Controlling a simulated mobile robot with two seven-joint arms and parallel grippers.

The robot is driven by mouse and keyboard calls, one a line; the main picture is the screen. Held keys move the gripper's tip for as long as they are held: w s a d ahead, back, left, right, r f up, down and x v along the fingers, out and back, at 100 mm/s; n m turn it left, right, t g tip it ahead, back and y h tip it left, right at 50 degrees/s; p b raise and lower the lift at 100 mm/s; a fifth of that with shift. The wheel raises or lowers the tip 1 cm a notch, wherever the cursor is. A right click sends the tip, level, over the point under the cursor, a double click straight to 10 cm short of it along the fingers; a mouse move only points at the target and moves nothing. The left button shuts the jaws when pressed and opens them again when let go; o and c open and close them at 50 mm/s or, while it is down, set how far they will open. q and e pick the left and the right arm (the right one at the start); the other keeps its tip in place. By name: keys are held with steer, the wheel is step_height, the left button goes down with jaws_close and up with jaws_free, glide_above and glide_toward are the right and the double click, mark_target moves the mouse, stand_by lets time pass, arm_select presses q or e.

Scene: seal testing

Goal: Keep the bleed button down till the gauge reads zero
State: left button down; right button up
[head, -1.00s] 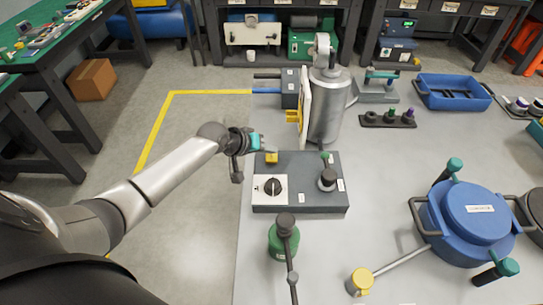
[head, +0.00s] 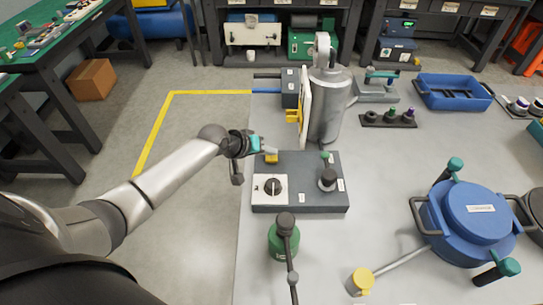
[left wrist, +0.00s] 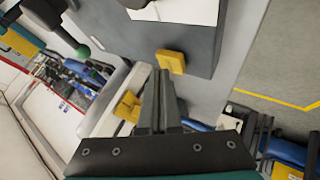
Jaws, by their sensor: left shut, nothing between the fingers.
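A yellow block-shaped button (head: 271,159) sits at the back left of the dark grey control box (head: 300,200). It also shows in the left wrist view (left wrist: 171,61). My left gripper (head: 263,149) is shut and empty, coming in from the left with its fingertips at the button. In the left wrist view the shut fingers (left wrist: 163,76) end right beside the button; I cannot tell whether they press it. A pale panel (head: 305,107), seen edge-on beside the metal cylinder (head: 328,110), may be the gauge; no reading shows. My right gripper is not in view.
A green pump (head: 283,241) stands in front of the box. A blue lidded vessel (head: 470,220) stands at the right. The bench between them is mostly clear.

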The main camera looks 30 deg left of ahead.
mark_target(269, 159)
arm_select(q)
steer(key=shift+s+f+b, duration=0.1)
steer(key=shift+f+b, duration=0.2)
steer(key=shift+f, duration=0.35)
stand_by(2.2)
steer(key=shift+r, duration=0.1)
stand_by(1.6)
steer(key=shift+r+p, duration=0.95)
steer(key=shift+p, duration=0.05)
step_height(269, 159, up, 5)
steer(key=p, duration=0.5)
steer(key=shift+r, duration=0.1)
